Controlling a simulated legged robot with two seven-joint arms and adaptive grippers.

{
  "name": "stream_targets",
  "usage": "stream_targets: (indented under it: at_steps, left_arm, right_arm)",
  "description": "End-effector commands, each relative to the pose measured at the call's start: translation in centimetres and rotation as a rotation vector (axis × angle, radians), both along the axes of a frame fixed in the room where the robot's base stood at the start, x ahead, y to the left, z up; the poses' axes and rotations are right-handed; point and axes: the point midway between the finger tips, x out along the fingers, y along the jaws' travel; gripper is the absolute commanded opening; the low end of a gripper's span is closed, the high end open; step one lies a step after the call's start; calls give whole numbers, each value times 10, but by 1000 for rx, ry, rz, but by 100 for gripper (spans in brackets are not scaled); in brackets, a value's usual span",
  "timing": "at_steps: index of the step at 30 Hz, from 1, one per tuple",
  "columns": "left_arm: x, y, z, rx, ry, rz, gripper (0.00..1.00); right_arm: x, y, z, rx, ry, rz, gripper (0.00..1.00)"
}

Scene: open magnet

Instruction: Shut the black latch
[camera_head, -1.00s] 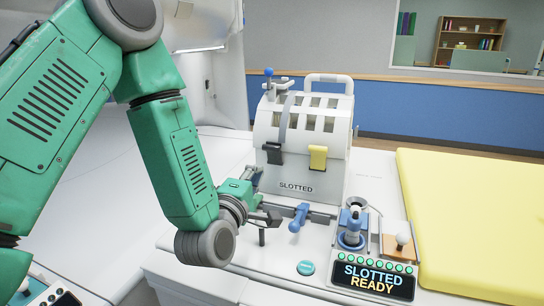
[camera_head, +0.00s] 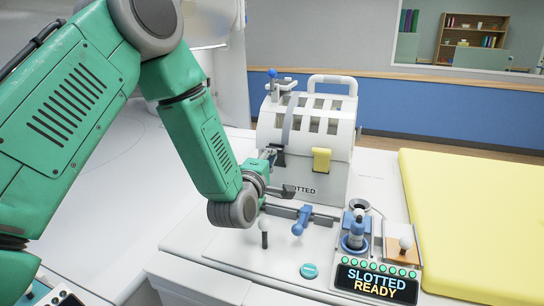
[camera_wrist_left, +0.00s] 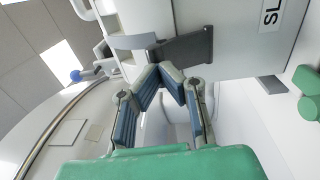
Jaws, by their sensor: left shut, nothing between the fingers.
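The black latch (camera_head: 279,158) is on the left front of the white slotted housing (camera_head: 340,175), to the left of the yellow latch (camera_head: 321,160). My left gripper (camera_head: 270,153) is at the black latch and partly covers it in the head view. In the left wrist view the gripper's fingertips (camera_wrist_left: 160,70) are together with nothing between them. They are right at the lower edge of the black latch (camera_wrist_left: 185,47); I cannot tell whether they touch it. My right gripper is in neither view.
In front of the housing are a blue handle (camera_head: 301,220), a white-knobbed lever (camera_head: 264,235), a teal button (camera_head: 310,271) and a blue joystick (camera_head: 356,230). A display (camera_head: 376,284) reads "SLOTTED READY". A yellow pad (camera_head: 475,215) lies on the right.

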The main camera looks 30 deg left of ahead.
Motion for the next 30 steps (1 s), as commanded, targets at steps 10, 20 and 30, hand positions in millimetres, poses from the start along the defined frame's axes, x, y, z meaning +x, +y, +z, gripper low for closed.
stream_targets:
  at_steps: [10, 20, 30]
  left_arm:
    - [11, -1, 19, -40, 165, 2, 0]
    - [20, 2, 17, -44, 193, 0, 0]
    - [20, 1, 19, -44, 191, 0, 0]
  right_arm:
    - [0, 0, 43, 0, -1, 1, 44]
    - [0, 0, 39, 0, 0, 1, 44]
    - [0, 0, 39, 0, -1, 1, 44]
